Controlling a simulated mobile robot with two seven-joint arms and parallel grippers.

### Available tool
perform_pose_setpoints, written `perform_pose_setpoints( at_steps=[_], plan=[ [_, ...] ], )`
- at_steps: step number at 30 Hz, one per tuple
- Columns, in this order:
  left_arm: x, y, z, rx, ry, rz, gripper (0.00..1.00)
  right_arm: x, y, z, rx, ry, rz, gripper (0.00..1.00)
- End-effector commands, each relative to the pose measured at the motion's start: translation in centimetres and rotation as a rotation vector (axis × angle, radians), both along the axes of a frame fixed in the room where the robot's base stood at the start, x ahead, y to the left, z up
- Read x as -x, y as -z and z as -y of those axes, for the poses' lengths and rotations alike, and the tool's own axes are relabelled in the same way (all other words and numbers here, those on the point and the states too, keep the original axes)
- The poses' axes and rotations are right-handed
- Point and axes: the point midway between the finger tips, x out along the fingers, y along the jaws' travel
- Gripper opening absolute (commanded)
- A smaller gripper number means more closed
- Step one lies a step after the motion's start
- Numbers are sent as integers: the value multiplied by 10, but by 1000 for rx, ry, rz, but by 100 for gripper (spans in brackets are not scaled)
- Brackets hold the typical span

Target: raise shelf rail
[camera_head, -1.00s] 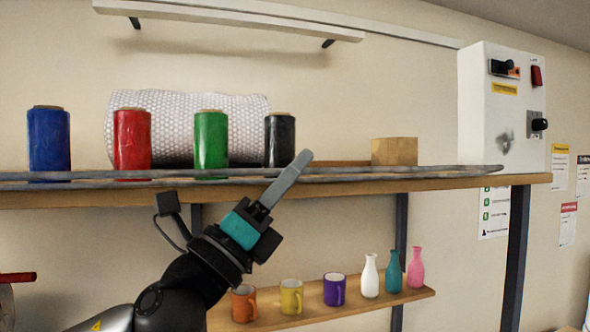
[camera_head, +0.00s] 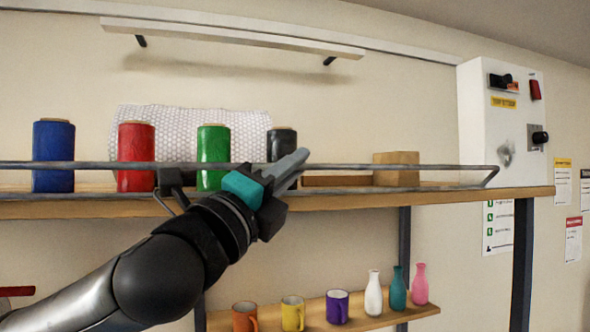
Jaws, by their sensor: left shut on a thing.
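The shelf rail (camera_head: 400,168) is a grey metal bar along the front of the upper wooden shelf (camera_head: 450,193). Its top bar stands clearly above the shelf edge, and its right end slopes down to the shelf's right end. My left gripper (camera_head: 291,166), grey fingers with a teal part behind, is at the rail in front of the black roll. It is shut on the rail; the exact contact is partly hidden by the fingers. My right gripper is not in view.
Blue (camera_head: 54,155), red (camera_head: 136,150), green (camera_head: 213,152) and black (camera_head: 282,143) rolls stand behind the rail, with a bubble-wrap roll (camera_head: 190,115) and a cardboard box (camera_head: 396,157). A control box (camera_head: 505,125) is at right. Mugs and vases stand on the lower shelf (camera_head: 372,322).

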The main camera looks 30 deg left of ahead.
Motion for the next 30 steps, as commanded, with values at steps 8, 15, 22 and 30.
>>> perform_pose_setpoints(
  at_steps=[8,15,22,30],
  plan=[
    [-2,-6,-3,71,2,-60,0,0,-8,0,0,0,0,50],
    [-4,-7,-4,111,2,-98,0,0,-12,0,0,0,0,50],
    [-5,-6,-4,122,3,-110,0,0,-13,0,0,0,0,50],
    [-5,-6,-4,122,4,-112,0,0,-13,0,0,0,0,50]
  ],
)
